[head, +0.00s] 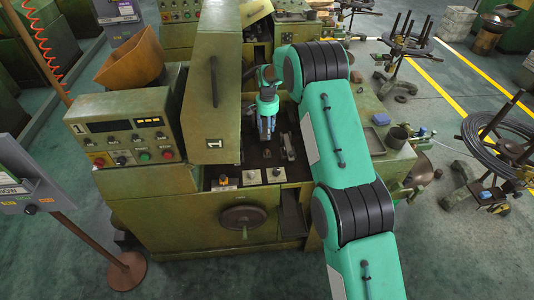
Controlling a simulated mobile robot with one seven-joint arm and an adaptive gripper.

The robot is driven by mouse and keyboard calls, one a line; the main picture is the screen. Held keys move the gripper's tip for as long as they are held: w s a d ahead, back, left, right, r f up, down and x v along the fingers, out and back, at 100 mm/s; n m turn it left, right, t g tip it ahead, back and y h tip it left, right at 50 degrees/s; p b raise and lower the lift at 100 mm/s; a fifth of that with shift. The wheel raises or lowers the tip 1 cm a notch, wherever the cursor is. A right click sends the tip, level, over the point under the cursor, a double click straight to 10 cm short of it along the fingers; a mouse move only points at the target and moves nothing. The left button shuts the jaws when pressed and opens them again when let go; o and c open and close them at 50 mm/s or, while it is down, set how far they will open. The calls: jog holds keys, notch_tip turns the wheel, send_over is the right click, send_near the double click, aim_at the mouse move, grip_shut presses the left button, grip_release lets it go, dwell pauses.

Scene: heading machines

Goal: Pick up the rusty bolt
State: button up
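My gripper (267,137) hangs down over the dark recessed bed (262,156) of the green machine, its tips close to that bed. It is small and dark in this view, and I cannot tell whether its fingers are open or shut or hold anything. I cannot make out a rusty bolt for sure. It may be hidden by the gripper or be too small to tell among the dark parts in the bed.
The machine's tall green cover (212,85) stands just left of my gripper. A control box (125,130) is farther left. A grey metal part (288,147) lies right of the gripper. A handwheel (243,219) is on the front. A dark cup (396,137) stands right of my arm.

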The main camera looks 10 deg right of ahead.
send_over(267, 150)
jog(key=f, duration=0.8)
jog(key=shift+s+f, duration=0.1)
jog(key=shift+s, duration=0.1)
jog(key=shift+f, duration=0.15)
jog(key=shift+f+b, duration=0.3)
jog(key=shift+f, duration=2.15)
grip_shut()
